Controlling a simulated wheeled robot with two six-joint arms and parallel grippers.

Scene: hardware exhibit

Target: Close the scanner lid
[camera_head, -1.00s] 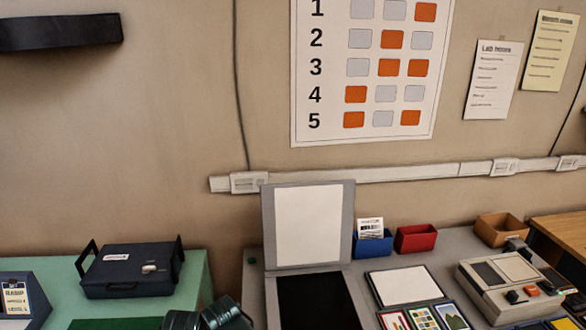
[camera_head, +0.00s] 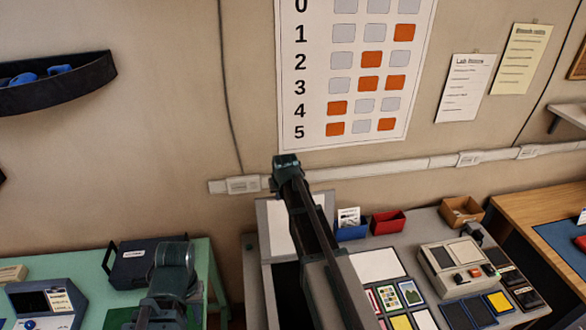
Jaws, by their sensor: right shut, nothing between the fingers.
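The scanner lid (camera_head: 278,228), a grey frame with a white inner panel, stands raised at the back of the scanner. The scanner's dark glass bed (camera_head: 288,283) lies open below it. My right arm reaches up across the scanner from the bottom and covers much of the lid and bed. My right gripper (camera_head: 286,162) is shut and empty, its tip appearing just above the lid's top edge; I cannot tell whether it touches. My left gripper (camera_head: 173,258) is low at the left, over the green table; its fingers cannot be made out.
Blue (camera_head: 351,230) and red (camera_head: 388,222) bins stand right of the lid. A white-topped panel (camera_head: 377,265), picture cards and a button console (camera_head: 457,265) fill the right of the grey desk. A dark handled case (camera_head: 135,262) sits on the green table. A wall shelf (camera_head: 60,85) is upper left.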

